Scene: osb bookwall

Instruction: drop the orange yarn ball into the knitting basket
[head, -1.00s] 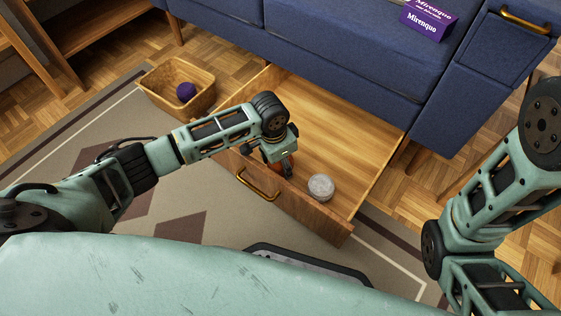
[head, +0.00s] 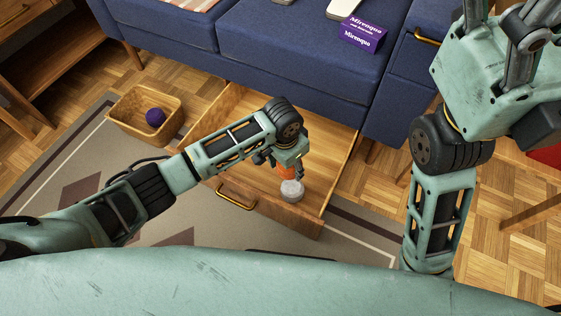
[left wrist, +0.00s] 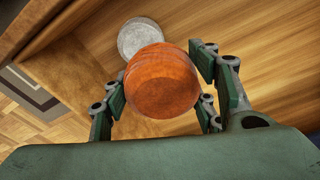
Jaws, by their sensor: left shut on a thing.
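The orange yarn ball (head: 284,172) is inside the open drawer area, mostly hidden by my left gripper (head: 287,165) in the head view. In the left wrist view the orange ball (left wrist: 162,80) sits between the fingers of my left gripper (left wrist: 160,92), which is shut on it. I cannot tell whether it touches the drawer floor. The wicker knitting basket (head: 132,129) stands on the floor to the left of the drawer, with a purple yarn ball (head: 155,117) in it. My right gripper (head: 515,35) is partly in view at the top right; its fingertips are cut off.
A grey-white ball (head: 291,191) lies in the open wooden drawer (head: 240,115), close to the orange ball; it also shows in the left wrist view (left wrist: 140,38). The drawer front with its brass handle (head: 236,197) faces me. A blue sofa (head: 270,55) bears a purple box (head: 362,33).

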